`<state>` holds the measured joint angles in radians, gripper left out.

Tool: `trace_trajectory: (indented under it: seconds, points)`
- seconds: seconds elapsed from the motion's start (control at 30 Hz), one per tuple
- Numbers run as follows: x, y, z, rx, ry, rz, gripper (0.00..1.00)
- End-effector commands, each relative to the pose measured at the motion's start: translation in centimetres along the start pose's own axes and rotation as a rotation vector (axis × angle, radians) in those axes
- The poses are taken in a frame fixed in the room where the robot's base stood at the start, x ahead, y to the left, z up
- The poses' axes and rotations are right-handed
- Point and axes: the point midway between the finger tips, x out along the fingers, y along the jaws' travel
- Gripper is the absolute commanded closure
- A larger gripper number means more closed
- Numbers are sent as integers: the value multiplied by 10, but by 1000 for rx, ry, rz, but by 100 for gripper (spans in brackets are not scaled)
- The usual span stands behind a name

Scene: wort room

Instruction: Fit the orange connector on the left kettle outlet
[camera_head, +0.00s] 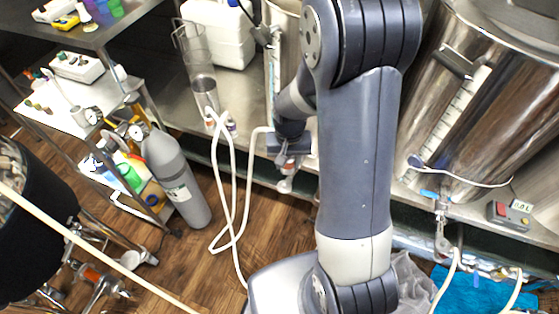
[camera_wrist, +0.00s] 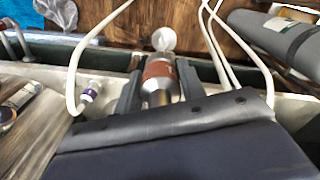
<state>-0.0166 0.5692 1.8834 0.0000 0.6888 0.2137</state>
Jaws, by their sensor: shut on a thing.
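My gripper (camera_head: 288,160) is shut on the orange connector, a silver fitting with an orange band (camera_wrist: 158,70). One finger is on each side of it in the wrist view. A pale round end (camera_wrist: 163,39) shows beyond the band. In the head view the connector (camera_head: 287,176) hangs at the bench's front edge, below the left kettle (camera_head: 272,60). That steel kettle is mostly hidden behind my arm, and its outlet cannot be made out. Whether the connector touches the outlet cannot be told.
White hoses (camera_head: 232,190) loop over the wood floor beside my gripper. A purple-ended fitting (camera_wrist: 90,92) lies near it. A large kettle (camera_head: 475,100) with a blue-handled valve (camera_head: 436,196) stands right. A grey gas cylinder (camera_head: 176,180) and a loaded trolley (camera_head: 70,110) stand left.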

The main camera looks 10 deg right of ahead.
Motion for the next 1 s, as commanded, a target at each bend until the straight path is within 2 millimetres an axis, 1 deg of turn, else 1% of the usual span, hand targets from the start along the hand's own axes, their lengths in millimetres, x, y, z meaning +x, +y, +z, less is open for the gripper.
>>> trace_trajectory:
  seconds: [0.03,0.13,0.37,0.57,0.8,0.9,1.0]
  points:
    - [-5,2,-2,11,0,0,89]
    - [-4,5,-3,24,0,0,89]
    - [7,5,-3,27,-1,0,89]
    - [27,5,-3,26,0,0,89]
    - [55,5,-3,25,-1,0,89]
    - [64,5,-3,25,-1,0,89]
    - [69,5,-3,25,0,0,89]
